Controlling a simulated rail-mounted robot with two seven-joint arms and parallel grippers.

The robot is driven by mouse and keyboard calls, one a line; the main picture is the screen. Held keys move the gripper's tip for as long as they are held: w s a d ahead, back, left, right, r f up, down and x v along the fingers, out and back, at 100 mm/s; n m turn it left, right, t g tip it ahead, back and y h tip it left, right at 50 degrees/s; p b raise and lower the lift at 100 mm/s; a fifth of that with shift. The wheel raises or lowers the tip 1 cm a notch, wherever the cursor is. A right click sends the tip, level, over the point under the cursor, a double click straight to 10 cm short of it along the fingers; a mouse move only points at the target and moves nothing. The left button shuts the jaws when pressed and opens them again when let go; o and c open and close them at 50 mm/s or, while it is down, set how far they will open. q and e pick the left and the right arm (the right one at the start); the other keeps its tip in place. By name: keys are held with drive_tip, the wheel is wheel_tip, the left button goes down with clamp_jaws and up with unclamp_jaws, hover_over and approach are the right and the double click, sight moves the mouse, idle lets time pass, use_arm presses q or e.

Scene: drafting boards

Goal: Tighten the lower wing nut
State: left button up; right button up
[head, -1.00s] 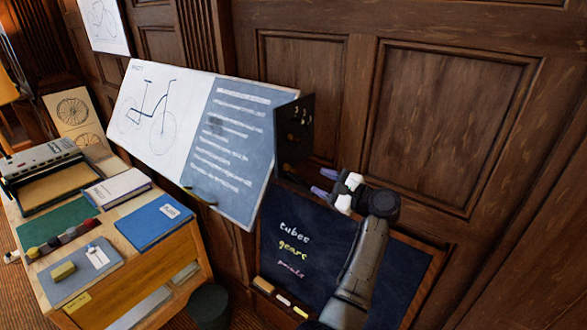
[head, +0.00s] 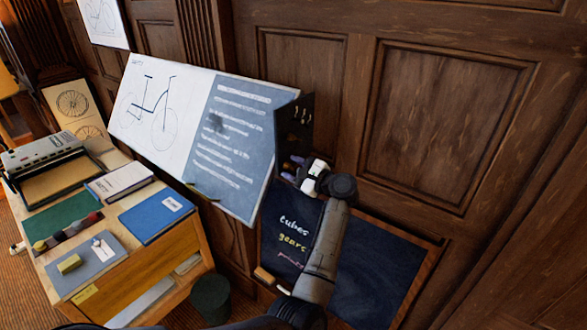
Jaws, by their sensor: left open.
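A dark upright bracket (head: 292,132) stands at the right end of the tilted drafting board (head: 235,135). Small pale fittings (head: 303,113) show near its top; they are too small to tell whether they are wing nuts. No lower wing nut can be made out; my gripper covers the lower part of the bracket. My left gripper (head: 293,168) has its purple-tipped fingers at the bracket's lower part, open, with nothing seen between them. I cannot tell whether the fingers touch the bracket. My right gripper is not in view.
A chalkboard (head: 375,275) with coloured writing leans below, behind my arm. A wooden cabinet (head: 185,265) with a blue book (head: 157,217) and other items stands at the left. A dark bin (head: 210,298) sits beside it. Wood panelling (head: 445,110) closes the back.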

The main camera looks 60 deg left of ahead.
use_arm(q)
clamp_jaws()
idle(0.3)
